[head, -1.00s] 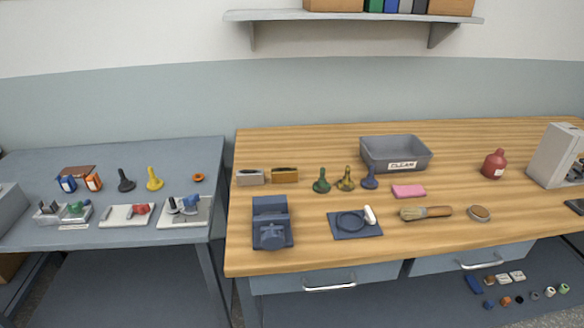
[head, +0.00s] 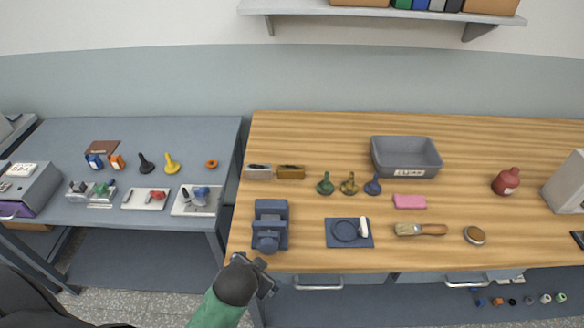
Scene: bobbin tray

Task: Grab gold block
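The gold block (head: 291,172) is a small brownish-gold block lying on the wooden table (head: 300,130), towards its back left. A similar grey block (head: 258,171) lies just left of it. My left gripper (head: 268,275) is at the front left edge of the wooden table, well short of the gold block, at the end of a green and black arm. Its dark fingers look spread, with nothing between them. My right gripper is not in view.
A blue-grey device (head: 270,224) stands between my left gripper and the blocks. Green, gold and blue cone-shaped pieces (head: 349,184) stand right of the gold block. A grey bin (head: 434,160) is farther right. The wood behind the blocks is clear.

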